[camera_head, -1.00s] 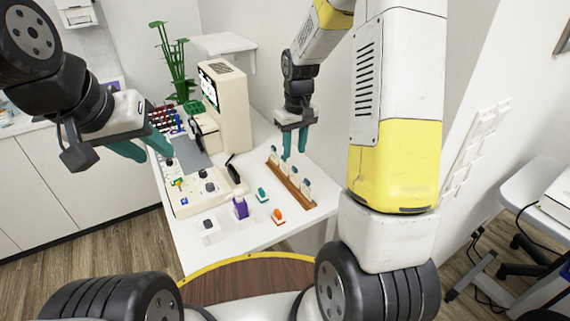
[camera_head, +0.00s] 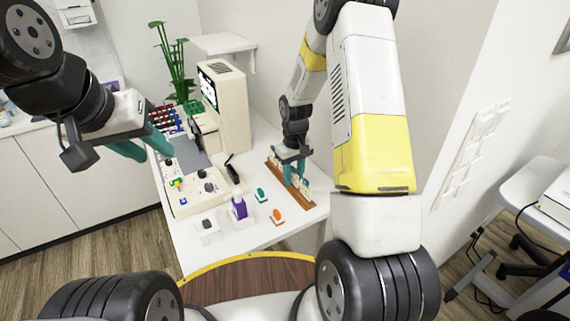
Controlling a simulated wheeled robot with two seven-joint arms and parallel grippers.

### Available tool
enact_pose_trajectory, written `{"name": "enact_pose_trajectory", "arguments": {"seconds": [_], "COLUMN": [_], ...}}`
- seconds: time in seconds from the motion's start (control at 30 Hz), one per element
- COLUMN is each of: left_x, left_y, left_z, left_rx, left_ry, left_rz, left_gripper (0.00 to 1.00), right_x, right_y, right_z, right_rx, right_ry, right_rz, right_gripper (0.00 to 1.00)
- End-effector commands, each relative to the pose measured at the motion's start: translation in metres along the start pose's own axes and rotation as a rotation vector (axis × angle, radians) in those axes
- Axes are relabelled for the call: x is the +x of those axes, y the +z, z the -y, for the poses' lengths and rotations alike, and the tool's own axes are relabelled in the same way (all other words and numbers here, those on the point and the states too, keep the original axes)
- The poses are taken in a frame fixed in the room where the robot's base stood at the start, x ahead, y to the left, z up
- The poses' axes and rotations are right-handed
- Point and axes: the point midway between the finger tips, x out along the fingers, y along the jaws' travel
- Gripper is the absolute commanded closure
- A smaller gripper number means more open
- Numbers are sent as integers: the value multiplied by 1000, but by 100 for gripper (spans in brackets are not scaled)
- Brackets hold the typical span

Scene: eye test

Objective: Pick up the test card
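Several small white upright pieces with teal parts stand in a brown wooden rack (camera_head: 307,205) on the white table; I cannot tell which, if any, is the test card. My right gripper (camera_head: 294,180) points down at the rack's middle. Its teal fingers look spread, down among the upright pieces; whether they touch one is too small to tell. My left gripper (camera_head: 145,150) is open and empty, in the air left of the table, beside a cream control box (camera_head: 190,200).
A cream machine with a screen (camera_head: 230,110) and a green plant (camera_head: 178,65) stand at the back. A purple-and-white item (camera_head: 239,208), a teal piece (camera_head: 261,195), an orange piece (camera_head: 277,216) and a small white box (camera_head: 207,227) lie near the front. The front edge is mostly clear.

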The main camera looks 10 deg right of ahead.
Motion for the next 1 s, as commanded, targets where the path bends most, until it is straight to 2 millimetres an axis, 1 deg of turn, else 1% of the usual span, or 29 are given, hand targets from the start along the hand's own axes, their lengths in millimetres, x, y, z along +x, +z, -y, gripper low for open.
{"name": "enact_pose_trajectory", "arguments": {"seconds": [0.1,0.13,0.2,0.27,0.3,0.63,0.77,0.87,1.0], "left_x": [0,0,0,0,0,0,0,0,0], "left_y": [0,0,0,0,0,0,0,0,0], "left_z": [0,0,0,0,0,0,0,0,0], "left_rx": [0,0,0,0,0,0,0,0,0], "left_ry": [0,0,0,0,0,0,0,0,0], "left_rz": [0,0,0,0,0,0,0,0,0], "left_gripper": [64,64,64,64,64,64,64,64,64], "right_x": [0,0,0,0,0,-1,-4,-11,-29], "right_y": [0,0,0,0,0,0,0,-1,-1], "right_z": [0,0,0,0,0,0,0,0,0], "right_rx": [0,0,0,0,0,0,0,0,0], "right_ry": [0,0,0,0,0,0,0,0,1], "right_rz": [0,0,0,0,0,0,-1,-3,-4], "right_gripper": [66,70,84,96,100,100,100,100,100]}}
